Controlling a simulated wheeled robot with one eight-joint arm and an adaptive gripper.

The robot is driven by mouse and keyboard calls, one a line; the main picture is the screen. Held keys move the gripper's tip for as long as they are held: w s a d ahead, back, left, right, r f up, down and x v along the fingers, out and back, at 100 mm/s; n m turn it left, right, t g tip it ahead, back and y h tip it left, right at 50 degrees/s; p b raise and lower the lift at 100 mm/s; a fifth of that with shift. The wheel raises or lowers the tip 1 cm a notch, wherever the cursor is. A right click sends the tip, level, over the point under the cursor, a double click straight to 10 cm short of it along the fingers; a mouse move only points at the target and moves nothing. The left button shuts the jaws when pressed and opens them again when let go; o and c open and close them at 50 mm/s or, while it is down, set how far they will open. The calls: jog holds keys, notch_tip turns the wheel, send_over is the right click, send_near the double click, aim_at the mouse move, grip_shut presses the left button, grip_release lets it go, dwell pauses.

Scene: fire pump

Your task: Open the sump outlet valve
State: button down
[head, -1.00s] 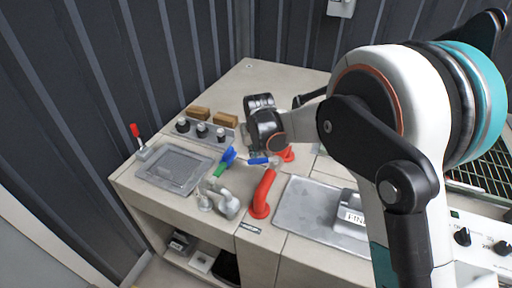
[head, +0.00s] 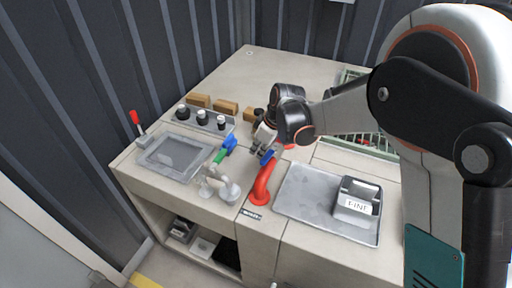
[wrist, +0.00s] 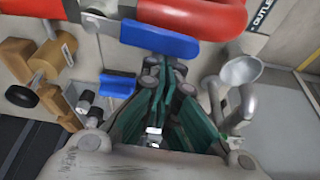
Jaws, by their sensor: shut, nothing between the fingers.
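A red pipe (head: 262,185) rises from the bench and bends over. It carries a blue valve handle (head: 268,157), seen large in the wrist view (wrist: 160,40). A label reading OUTLET (wrist: 262,14) is on the bench beside the red pipe. My gripper (wrist: 163,68) is shut and empty, its fingertips just below the blue handle in the wrist view. Whether they touch it I cannot tell. In the head view my gripper (head: 261,141) is above and behind the handle and partly covers that area. A second blue handle (head: 230,142) with a green part stands to the left.
A grey pipe with a funnel-like cup (head: 228,190) stands close left of the red pipe. A recessed sink (head: 175,155), black knobs (head: 202,117) and a red-tipped lever (head: 135,122) are further left. A metal tray (head: 300,195) with a labelled box (head: 357,198) is at right.

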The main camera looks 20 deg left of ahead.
jog(key=shift+s+d, duration=0.2)
jog(key=shift+d, duration=0.25)
dwell(0.4)
